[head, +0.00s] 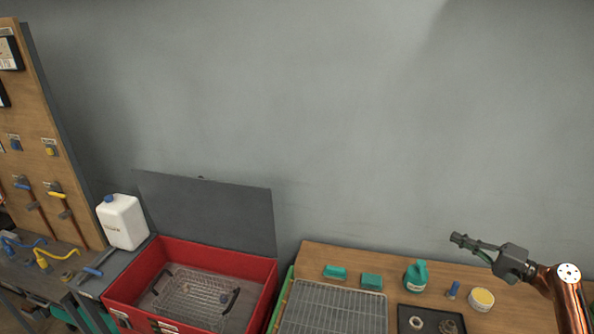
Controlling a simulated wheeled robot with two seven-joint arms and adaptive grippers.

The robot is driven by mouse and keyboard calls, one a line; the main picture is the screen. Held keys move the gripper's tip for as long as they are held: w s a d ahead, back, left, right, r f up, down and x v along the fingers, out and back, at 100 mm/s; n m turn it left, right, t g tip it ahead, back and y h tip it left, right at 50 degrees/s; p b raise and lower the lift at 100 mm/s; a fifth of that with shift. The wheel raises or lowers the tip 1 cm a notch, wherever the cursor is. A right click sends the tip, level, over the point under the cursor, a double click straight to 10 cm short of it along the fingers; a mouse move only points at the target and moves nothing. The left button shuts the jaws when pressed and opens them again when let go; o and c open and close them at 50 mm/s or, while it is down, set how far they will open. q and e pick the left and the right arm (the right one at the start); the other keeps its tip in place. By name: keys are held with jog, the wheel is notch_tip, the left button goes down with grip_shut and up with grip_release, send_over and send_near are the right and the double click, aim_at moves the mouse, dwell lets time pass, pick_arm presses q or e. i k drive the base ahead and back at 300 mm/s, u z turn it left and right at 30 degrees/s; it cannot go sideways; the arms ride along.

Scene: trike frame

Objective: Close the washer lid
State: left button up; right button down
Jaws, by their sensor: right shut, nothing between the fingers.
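The washer (262,293) is a red open box at the lower left. Its grey lid (205,210) stands up at the back edge, tilted open against the wall side. A wire basket (190,298) with dark handles sits inside the washer. My right gripper (457,239) is at the right of the view, above the wooden bench and well apart from the lid. Its fingers are together and hold nothing, and they point left. My left gripper is not in view.
A wooden bench (513,315) at the right holds a wire rack (333,308), green blocks (371,281), a green bottle (415,276), a yellow tub (482,299) and a dark tray (408,325). A white jug (122,222) stands left of the washer. The space above the washer is clear.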

aim_at(229, 215)
jog(key=z, duration=0.05)
jog(key=i, duration=0.6)
jog(key=u, duration=1.6)
jog(key=i, duration=0.5)
